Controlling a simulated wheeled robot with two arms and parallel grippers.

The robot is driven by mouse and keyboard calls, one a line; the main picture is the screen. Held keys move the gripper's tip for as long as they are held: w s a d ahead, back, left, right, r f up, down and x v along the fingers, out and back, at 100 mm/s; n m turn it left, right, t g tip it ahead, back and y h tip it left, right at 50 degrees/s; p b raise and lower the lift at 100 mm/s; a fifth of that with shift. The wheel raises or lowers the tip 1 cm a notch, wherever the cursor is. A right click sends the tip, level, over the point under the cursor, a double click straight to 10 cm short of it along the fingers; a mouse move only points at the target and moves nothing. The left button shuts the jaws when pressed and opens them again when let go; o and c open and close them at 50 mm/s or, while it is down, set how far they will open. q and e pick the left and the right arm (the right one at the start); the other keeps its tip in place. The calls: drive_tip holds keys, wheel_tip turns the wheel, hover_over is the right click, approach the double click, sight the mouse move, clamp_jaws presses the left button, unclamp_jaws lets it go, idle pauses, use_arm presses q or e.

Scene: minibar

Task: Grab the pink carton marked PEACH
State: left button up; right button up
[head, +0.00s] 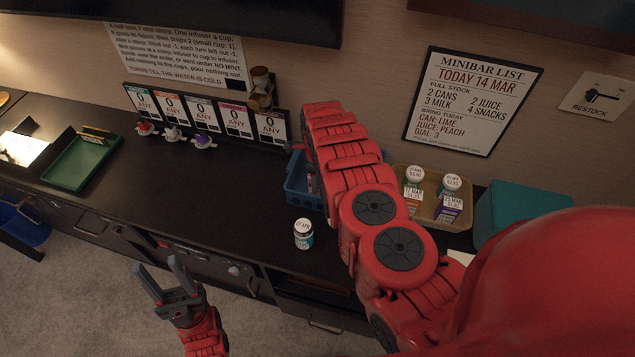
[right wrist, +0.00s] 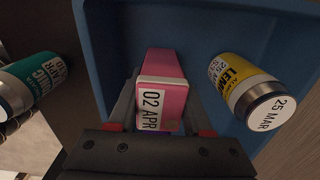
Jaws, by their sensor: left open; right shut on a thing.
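A pink carton (right wrist: 163,78) stands in the blue bin (right wrist: 205,22), its end label reading 02 APR. The word PEACH cannot be seen on it. My right gripper (right wrist: 157,110) is shut on the carton, with a finger on either side. In the head view the blue bin (head: 296,190) is partly hidden behind my right arm, and my right gripper is hidden there. My left gripper (head: 163,272) is open and empty in front of the counter.
A yellow can (right wrist: 240,88) marked LEMON lies right of the carton inside the bin. A teal can (right wrist: 35,85) is outside it; a can (head: 303,234) stands on the counter. A tan tray (head: 428,206) with cans and boxes and a teal box (head: 515,207) are to the right.

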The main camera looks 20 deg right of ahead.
clamp_jaws()
